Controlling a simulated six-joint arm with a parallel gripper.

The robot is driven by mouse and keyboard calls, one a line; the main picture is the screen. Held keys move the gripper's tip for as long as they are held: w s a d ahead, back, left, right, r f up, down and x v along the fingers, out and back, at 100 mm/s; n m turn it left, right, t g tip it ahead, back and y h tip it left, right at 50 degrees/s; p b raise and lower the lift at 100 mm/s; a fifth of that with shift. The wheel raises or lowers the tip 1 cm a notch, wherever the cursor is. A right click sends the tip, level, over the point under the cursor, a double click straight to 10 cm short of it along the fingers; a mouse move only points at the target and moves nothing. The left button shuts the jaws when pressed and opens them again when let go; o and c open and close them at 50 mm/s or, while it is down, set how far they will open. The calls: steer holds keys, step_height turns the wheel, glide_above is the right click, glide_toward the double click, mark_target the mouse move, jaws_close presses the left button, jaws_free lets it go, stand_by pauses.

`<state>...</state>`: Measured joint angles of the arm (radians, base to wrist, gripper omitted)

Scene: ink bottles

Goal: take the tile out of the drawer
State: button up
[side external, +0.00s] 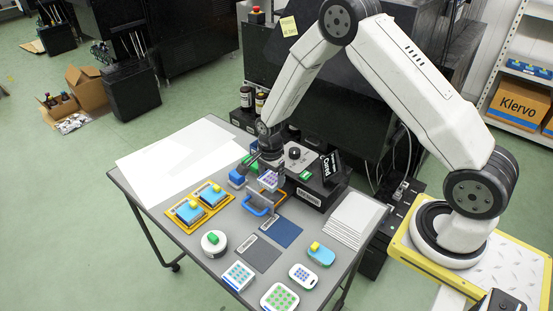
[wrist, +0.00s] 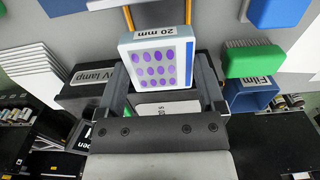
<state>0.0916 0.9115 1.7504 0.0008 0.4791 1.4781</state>
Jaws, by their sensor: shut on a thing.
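The tile (wrist: 158,66) is a white block with rows of purple dots and a "20 mm" label on its edge. In the side view the tile (side external: 269,179) is tilted, above the grey table. My gripper (wrist: 162,80) is shut on the tile, with one dark finger on each side of it; in the side view my gripper (side external: 270,165) is just above and behind the dotted face. A blue handle (side external: 255,211) and an orange handle stand just below. I cannot clearly make out the drawer itself; my gripper and the tile hide part of that spot.
A black UV lamp box (side external: 320,190) stands close on the right. Other dotted tiles (side external: 238,276) lie at the table's front. White sheets (side external: 175,155) cover the far left.

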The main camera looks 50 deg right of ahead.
steer(key=shift+r, duration=1.6)
